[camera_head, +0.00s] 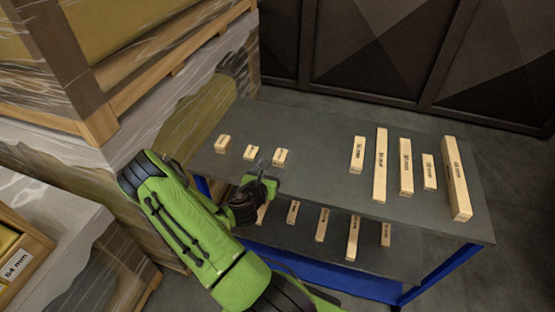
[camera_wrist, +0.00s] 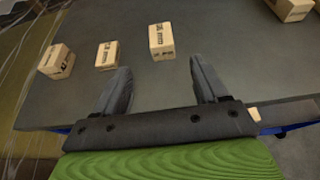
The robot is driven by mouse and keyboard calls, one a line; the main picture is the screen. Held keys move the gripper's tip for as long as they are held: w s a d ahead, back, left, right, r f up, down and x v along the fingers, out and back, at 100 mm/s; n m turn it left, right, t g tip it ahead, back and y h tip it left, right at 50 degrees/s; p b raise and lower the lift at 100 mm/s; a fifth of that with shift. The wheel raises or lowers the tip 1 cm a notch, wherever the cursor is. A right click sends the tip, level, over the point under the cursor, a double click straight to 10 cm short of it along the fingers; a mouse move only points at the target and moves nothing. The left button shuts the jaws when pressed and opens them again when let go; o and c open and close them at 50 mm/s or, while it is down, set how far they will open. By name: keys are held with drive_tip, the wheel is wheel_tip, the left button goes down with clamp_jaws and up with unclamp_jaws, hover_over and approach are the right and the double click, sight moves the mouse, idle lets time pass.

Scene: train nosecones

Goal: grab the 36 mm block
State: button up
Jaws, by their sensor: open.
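A small pale wooden block (camera_wrist: 161,41) lies on the dark grey table top, and its label appears to read 36 mm. In the wrist view it lies just beyond my fingertips, roughly in line with the gap between them. It seems to be the rightmost of the three small blocks on the left of the table in the head view (camera_head: 281,157). My gripper (camera_wrist: 160,64) is open and empty, with one finger to each side of the gap. In the head view my gripper (camera_head: 261,170) is at the table's near edge, beside that block.
Two similar small blocks, a middle one (camera_wrist: 106,55) and a left one (camera_wrist: 56,62), lie to its left. Several longer blocks (camera_head: 380,165) stand on the right of the table top (camera_head: 325,160). More blocks (camera_head: 322,225) are on the lower shelf. Wrapped pallets (camera_head: 190,90) are at left.

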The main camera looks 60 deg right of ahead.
sight(278, 160)
drive_tip(key=p+x, duration=0.1)
drive_tip(key=x, duration=0.5)
drive_tip(key=shift+s+d, duration=0.15)
drive_tip(key=shift+d, duration=0.15)
drive_tip(key=p+x, duration=0.1)
drive_tip(key=x, duration=0.5)
drive_tip(key=shift+f, duration=0.1)
drive_tip(key=shift+a, duration=0.15)
drive_tip(key=shift+c, duration=0.3)
drive_tip(key=c, duration=1)
